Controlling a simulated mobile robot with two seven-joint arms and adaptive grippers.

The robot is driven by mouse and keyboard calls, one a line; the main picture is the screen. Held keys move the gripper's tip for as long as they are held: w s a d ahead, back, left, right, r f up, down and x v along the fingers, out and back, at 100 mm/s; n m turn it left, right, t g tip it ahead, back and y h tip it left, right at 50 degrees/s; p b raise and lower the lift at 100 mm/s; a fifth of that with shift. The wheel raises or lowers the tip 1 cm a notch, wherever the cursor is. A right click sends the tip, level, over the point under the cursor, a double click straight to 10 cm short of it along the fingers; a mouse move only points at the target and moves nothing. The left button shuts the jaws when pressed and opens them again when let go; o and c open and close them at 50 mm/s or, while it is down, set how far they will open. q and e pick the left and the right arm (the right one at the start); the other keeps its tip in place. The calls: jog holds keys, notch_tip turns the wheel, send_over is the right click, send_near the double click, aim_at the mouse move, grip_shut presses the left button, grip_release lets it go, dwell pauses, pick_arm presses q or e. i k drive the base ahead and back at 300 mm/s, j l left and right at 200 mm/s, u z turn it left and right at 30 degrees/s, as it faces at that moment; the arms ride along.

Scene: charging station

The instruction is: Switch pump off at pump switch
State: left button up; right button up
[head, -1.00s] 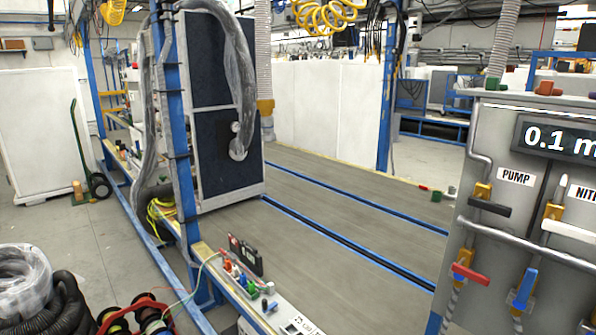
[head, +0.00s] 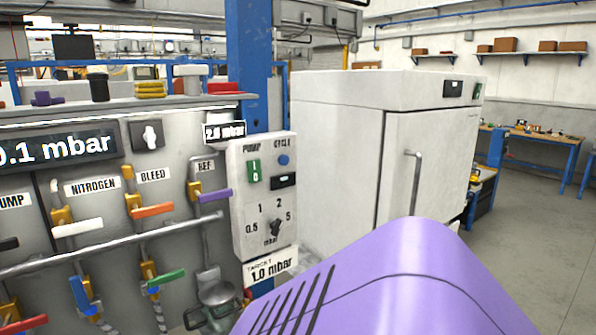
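The pump switch (head: 254,171) is a green rocker marked I and 0, under the word PUMP on a light grey control box (head: 240,215). I cannot tell which side of it is pressed in. A blue CYCLE button (head: 284,160) and a small black display (head: 283,182) sit to its right on the same box. A black mbar dial (head: 275,228) with 0.5, 1, 2 and 5 around it is below. Neither of my grippers shows in the head view.
Left of the box, a grey panel carries a 0.1 mbar display (head: 60,147), a nitrogen valve with a white handle (head: 77,229), a bleed valve with an orange handle (head: 152,210) and pipes. A white cabinet (head: 350,150) stands right of the box. Open floor (head: 545,200) lies farther right.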

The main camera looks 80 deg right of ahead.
aim_at(253, 166)
jog(key=z, duration=1.8)
